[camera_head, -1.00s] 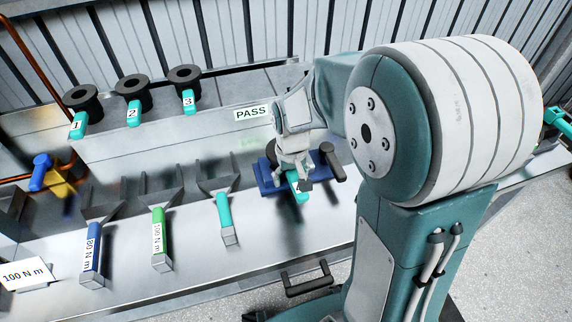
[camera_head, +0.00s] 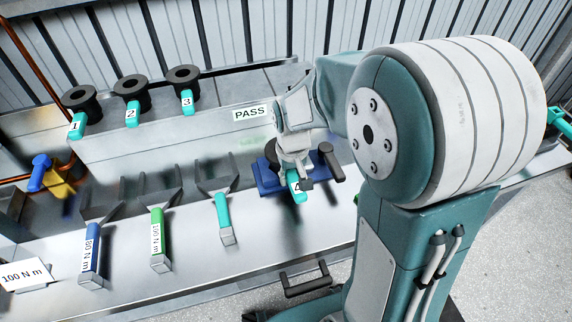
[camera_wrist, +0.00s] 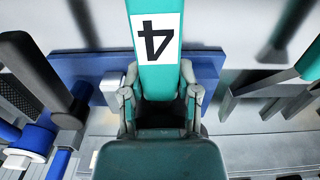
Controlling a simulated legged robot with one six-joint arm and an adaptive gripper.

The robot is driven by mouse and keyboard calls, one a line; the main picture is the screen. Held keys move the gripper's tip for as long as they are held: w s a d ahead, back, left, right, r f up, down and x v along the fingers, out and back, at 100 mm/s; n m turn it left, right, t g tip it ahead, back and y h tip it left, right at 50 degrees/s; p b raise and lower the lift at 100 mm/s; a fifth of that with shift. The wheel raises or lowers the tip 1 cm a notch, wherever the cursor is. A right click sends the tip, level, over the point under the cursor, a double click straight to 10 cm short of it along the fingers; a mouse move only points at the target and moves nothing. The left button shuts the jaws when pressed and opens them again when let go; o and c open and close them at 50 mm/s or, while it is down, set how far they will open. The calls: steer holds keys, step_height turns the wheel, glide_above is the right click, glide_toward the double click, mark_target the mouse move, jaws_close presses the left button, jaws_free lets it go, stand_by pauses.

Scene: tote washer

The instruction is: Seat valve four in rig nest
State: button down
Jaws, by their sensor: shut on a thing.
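Valve four, with a teal tab bearing a "4" label (camera_head: 297,186), is at the blue rig nest (camera_head: 268,180) on the bench. In the wrist view its teal tab (camera_wrist: 157,75) stands between the fingers, with the blue nest plate (camera_wrist: 205,68) behind it. My gripper (camera_head: 297,178) is shut on the tab; the fingertips (camera_wrist: 160,92) press on both its sides. The valve's dark body is mostly hidden behind my gripper in the head view. I cannot tell whether it sits fully down in the nest.
Valves 1 (camera_head: 77,125), 2 (camera_head: 132,113) and 3 (camera_head: 187,101) stand on the raised shelf, left of a PASS sign (camera_head: 252,113). A black-handled clamp (camera_head: 332,162) is right beside the nest.

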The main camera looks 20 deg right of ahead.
steer(key=shift+r, duration=3.4)
